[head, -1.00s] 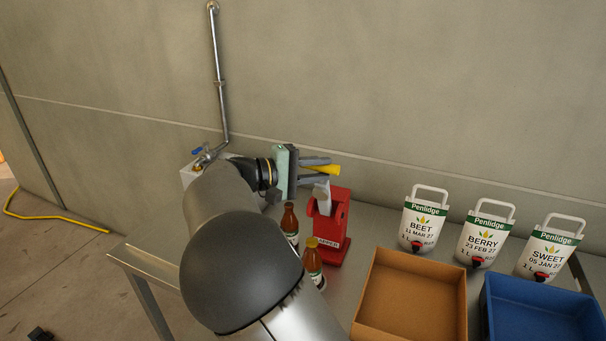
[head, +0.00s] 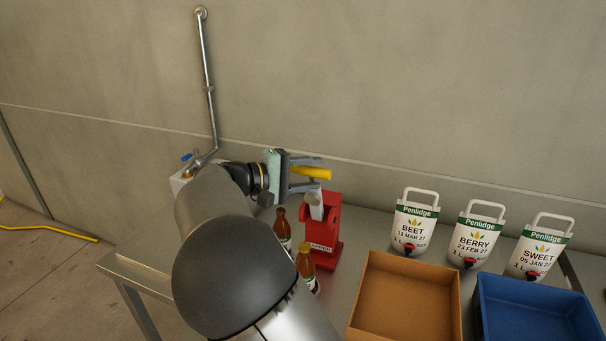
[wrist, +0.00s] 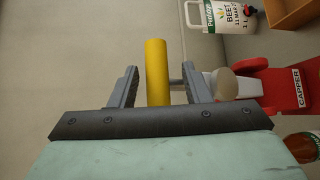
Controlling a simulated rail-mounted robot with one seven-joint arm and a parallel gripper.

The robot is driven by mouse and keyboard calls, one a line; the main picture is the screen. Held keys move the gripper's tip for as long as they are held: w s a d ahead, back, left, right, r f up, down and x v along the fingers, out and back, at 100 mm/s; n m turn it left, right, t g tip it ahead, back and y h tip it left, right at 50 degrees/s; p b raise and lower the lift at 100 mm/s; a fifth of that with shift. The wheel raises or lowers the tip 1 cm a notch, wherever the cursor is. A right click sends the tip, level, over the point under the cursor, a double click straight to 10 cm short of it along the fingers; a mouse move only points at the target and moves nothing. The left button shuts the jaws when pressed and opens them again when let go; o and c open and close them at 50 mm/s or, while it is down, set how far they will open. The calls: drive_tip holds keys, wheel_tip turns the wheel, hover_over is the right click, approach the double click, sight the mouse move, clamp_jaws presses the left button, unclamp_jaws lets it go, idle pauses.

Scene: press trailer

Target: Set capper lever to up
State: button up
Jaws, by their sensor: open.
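The red capper (head: 326,244) stands on the bench, right of two brown bottles, and its labelled red body shows at the right of the wrist view (wrist: 287,91). Its lever has a yellow handle (head: 313,174), held out roughly level above the body in the head view. My gripper (head: 318,173) is at the handle with its fingers open. In the wrist view, the yellow handle (wrist: 157,72) lies between the fingers of my gripper (wrist: 160,70), with a gap on each side. A metal rod runs from the handle toward the pale capper head (wrist: 222,84), partly behind one finger.
Two brown bottles (head: 306,266) stand close beside the capper. A cardboard box (head: 405,302) and a blue crate (head: 533,307) are at the right, with several white pouches (head: 414,224) behind. A wall pipe (head: 208,92) rises behind my arm.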

drive_tip(key=shift+a, duration=0.8)
drive_tip(key=b+v, duration=0.3)
drive_tip(key=v, duration=1.3)
drive_tip(key=shift+s, duration=0.3)
drive_tip(key=shift+d, duration=0.2)
drive_tip(key=s+d+f+m+g+y, duration=0.1)
drive_tip(key=d+f+g+y, duration=0.3)
drive_tip(key=d, duration=0.8)
drive_tip(key=s+d+f+g+y, duration=0.25)
drive_tip(key=d+f, duration=0.25)
drive_tip(key=d, duration=0.7)
drive_tip(key=s+d+f+m+y, duration=0.2)
drive_tip(key=s+f+y, duration=0.2)
drive_tip(key=s, duration=0.7)
drive_tip(key=s+d+f+m+y, duration=0.3)
drive_tip(key=s+f, duration=0.4)
drive_tip(key=s, duration=0.4)
drive_tip(key=shift+f+t+y, duration=0.35)
drive_tip(key=shift+t+y, duration=0.1)
drive_tip(key=shift+y, duration=0.3)
